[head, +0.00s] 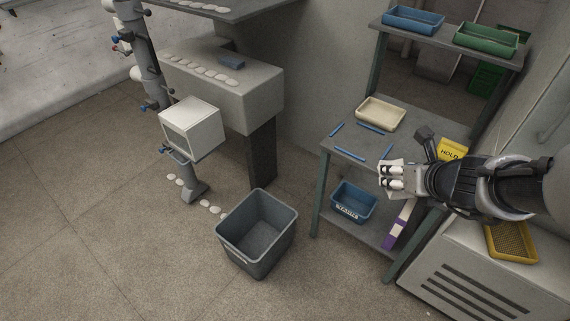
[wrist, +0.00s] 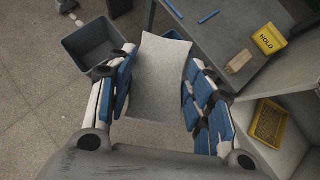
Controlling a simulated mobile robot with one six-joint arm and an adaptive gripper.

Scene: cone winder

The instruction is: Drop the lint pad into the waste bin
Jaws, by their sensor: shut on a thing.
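The lint pad (wrist: 160,75) is a pale grey, slightly curved sheet between my fingers in the wrist view. My gripper (wrist: 160,95) is shut on it; in the head view my gripper (head: 384,175) is at the right, by the shelf table, and the pad is hard to tell from the pale fingers. The waste bin (head: 258,215) is a dark grey, open-topped bin on the floor, left of my gripper and apart from it. It also shows in the wrist view (wrist: 88,45) at the upper left, past the left finger. No contents can be made out in it.
The shelf table (head: 340,142) carries a cream tray (head: 380,113), several blue rods and a yellow HOLD sign (head: 452,149). A blue bin (head: 353,202) sits on its lower shelf. The winder machine (head: 240,105) stands behind the waste bin. The floor in front is clear.

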